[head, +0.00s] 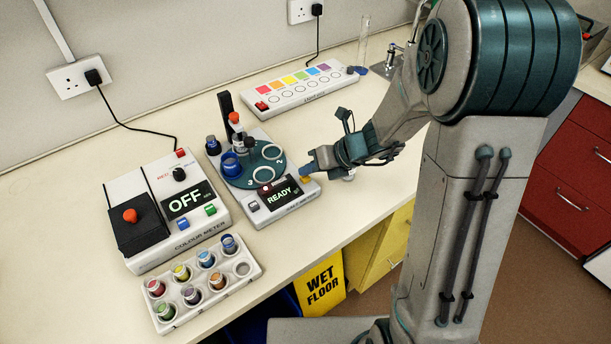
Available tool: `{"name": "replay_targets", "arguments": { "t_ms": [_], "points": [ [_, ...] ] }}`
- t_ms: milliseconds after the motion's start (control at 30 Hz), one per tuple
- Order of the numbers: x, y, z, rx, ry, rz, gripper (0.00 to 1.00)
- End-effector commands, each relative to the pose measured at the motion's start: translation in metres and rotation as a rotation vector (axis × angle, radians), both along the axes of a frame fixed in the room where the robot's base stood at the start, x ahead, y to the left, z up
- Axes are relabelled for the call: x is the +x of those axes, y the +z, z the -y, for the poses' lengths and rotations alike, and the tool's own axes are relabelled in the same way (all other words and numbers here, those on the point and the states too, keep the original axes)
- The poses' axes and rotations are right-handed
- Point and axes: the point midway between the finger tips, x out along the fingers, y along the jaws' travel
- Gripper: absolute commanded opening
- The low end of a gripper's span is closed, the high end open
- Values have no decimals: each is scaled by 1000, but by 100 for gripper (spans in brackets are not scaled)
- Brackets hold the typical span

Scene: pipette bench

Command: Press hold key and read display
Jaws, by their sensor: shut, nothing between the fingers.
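The carousel unit (283,212) stands mid-bench. Its dark display (282,194) reads READY. A dark red key (264,189) and a pale key (253,206) sit left of that display, and a yellow key (305,179) sits at its right. My gripper (308,169) is shut and empty, its tips just over the yellow key; I cannot tell if they touch it. The colour meter (181,243) at left has a display (188,200) reading OFF, with green and blue keys below it. Key labels are too small to read, so I cannot tell which is the hold key.
A rack (252,277) of coloured vials sits at the front edge. Bottles stand on and beside the carousel. A panel with colour squares (299,92) and a glass cylinder (363,40) are behind. A yellow WET FLOOR sign (321,285) stands below the bench edge.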

Motion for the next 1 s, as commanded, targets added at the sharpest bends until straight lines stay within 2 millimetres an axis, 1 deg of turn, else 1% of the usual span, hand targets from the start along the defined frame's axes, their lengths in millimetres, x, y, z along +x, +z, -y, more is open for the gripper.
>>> {"name": "replay_targets", "arguments": {
  "t_ms": [500,667,767,1000],
  "points": [
    [0,-7,0,0,1,-1,0],
    [0,-7,0,0,1,-1,0],
    [0,-4,0,0,1,-1,0],
    [0,10,0,0,-1,-1,0]
  ]
}}
